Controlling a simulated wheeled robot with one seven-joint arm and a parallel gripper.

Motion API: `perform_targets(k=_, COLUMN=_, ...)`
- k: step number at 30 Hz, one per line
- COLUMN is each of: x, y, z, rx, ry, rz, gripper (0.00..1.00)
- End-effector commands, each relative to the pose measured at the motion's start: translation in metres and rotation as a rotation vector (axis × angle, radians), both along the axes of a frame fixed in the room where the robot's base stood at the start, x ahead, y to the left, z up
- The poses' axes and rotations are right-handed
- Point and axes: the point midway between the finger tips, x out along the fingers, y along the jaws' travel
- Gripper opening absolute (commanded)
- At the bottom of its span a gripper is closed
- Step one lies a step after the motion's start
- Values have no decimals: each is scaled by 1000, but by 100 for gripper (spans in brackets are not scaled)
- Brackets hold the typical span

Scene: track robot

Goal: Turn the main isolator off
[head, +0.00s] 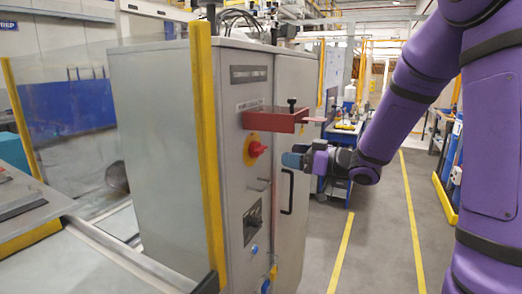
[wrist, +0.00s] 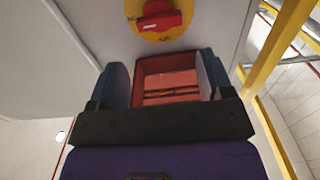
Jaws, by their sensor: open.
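The main isolator is a red rotary handle (head: 256,149) on a yellow plate (head: 247,159), on the front of the grey cabinet (head: 240,85). My gripper (head: 290,160) is to the right of the handle in the head view, apart from it, with clear air between. In the wrist view the red handle (wrist: 160,18) lies across its yellow plate (wrist: 150,34) at the top edge, partly cut off. My open, empty blue fingers (wrist: 163,75) sit below it in that picture. Which label the handle points to is too small to tell.
A red box-like bracket (head: 272,121) juts from the cabinet just above the handle; it shows between my fingers in the wrist view (wrist: 166,64). A small lever, a black switch (head: 252,222) and a door handle (head: 287,191) are below. A yellow post (head: 207,150) stands left.

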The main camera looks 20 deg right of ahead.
Motion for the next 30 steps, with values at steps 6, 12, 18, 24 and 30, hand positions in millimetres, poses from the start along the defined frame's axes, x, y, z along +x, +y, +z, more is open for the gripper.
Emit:
perform_targets(k=6, x=23, y=24, z=0, rx=0, ry=0, rz=3, gripper=74)
perform_targets(k=12, x=48, y=49, z=0, rx=-1, ry=0, rz=1, gripper=74)
perform_targets(k=18, x=65, y=65, z=0, rx=-1, ry=0, rz=-1, gripper=74)
perform_targets(k=24, x=72, y=72, z=0, rx=-1, ry=0, rz=-2, gripper=74)
perform_targets(k=30, x=72, y=72, z=0, rx=-2, ry=-1, rz=-3, gripper=74)
